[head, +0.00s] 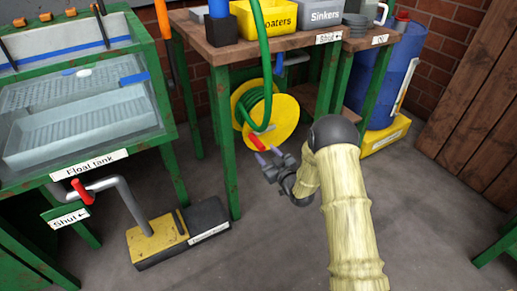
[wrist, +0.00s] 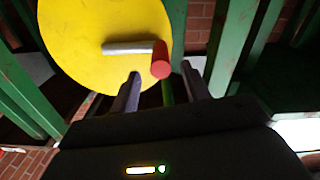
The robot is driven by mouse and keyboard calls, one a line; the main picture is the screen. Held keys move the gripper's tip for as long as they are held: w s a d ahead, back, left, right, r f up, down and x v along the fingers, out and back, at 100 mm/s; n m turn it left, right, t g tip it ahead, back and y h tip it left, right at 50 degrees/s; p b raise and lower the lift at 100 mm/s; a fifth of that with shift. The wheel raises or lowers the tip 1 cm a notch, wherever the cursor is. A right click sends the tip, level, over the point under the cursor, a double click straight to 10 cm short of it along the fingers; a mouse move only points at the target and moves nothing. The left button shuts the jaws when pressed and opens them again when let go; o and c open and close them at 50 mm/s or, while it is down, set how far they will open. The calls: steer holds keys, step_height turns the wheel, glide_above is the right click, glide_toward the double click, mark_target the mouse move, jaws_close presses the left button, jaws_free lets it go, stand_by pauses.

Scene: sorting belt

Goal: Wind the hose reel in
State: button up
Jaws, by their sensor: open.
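The hose reel is a yellow disc (head: 283,122) with green hose (head: 252,103) wound behind it, under the wooden bench. Its crank has a grey arm and a red handle (head: 257,142). In the wrist view the yellow disc (wrist: 85,30) fills the upper left, and the red handle (wrist: 161,60) stands out from the end of the grey crank arm (wrist: 127,47). My gripper (head: 270,159) is open and empty just below and in front of the handle. In the wrist view its two fingers (wrist: 163,82) point at the handle, which shows between their tips. I cannot tell whether they touch it.
Green bench legs (head: 224,150) stand beside the reel. A float tank (head: 80,110) with a pipe and red valve handle (head: 81,191) is at left. A yellow and black pedal box (head: 158,238) is on the floor. A blue barrel (head: 393,75) stands at right. The front floor is clear.

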mark_target(259, 144)
steer(key=b+x, duration=0.2)
steer(key=x, duration=0.3)
steer(key=shift+w+a+f, duration=0.1)
steer(key=shift+a, duration=0.05)
steer(key=shift+w+a, duration=0.2)
steer(key=shift+w, duration=0.1)
jaws_close()
